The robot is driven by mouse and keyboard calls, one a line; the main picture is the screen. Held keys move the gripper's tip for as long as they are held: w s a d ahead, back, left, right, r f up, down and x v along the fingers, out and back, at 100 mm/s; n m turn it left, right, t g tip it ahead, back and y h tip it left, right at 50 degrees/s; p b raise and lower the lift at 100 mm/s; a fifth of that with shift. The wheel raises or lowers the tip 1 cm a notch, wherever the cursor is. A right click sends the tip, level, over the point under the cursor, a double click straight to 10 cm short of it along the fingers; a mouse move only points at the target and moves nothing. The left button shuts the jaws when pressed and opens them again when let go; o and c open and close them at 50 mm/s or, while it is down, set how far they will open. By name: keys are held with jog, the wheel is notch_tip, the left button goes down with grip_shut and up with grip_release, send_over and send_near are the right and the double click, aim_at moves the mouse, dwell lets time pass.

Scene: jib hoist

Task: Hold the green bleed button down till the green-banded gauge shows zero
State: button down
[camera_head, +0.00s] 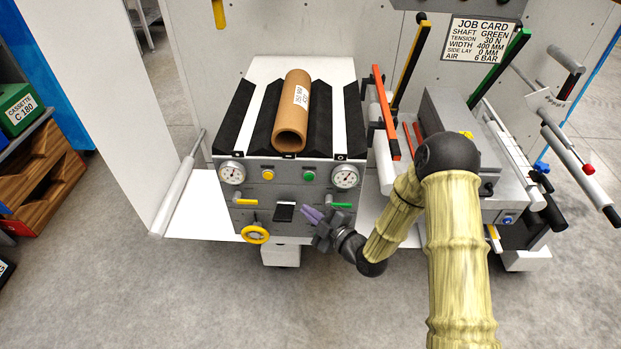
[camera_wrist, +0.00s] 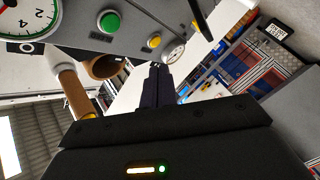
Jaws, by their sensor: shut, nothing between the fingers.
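The green bleed button (camera_head: 309,175) is on the upper part of the grey panel, beside the right gauge (camera_head: 345,176). In the wrist view the green button (camera_wrist: 109,21) shows large, and the green-banded gauge (camera_wrist: 30,18) is cut off at the top left. Its needle reading cannot be made out. My gripper (camera_head: 306,211) is shut and empty, in front of the panel, below the green button and apart from it. In the wrist view its dark fingertips (camera_wrist: 158,67) are together and point past the buttons.
A yellow button (camera_head: 267,174) and left gauge (camera_head: 232,173) share the panel. A cardboard roll (camera_head: 297,95) lies on top. Floor in front is clear.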

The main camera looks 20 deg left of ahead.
aim_at(305, 179)
jog(key=shift+w+a, duration=0.3)
jog(key=shift+w, duration=1.1)
jog(key=shift+w+a, duration=0.25)
jog(key=shift+w, duration=1.15)
jog(key=shift+w+a, duration=0.3)
jog(key=shift+w, duration=1.1)
jog(key=shift+w, duration=0.1)
jog(key=shift+w+a+b, duration=0.15)
jog(key=shift+w+b, duration=0.1)
jog(key=shift+b, duration=0.2)
jog(key=shift+w, duration=0.5)
dwell(1.3)
jog(key=shift+s+b, duration=0.2)
jog(key=shift+b, duration=0.1)
jog(key=shift+s, duration=0.7)
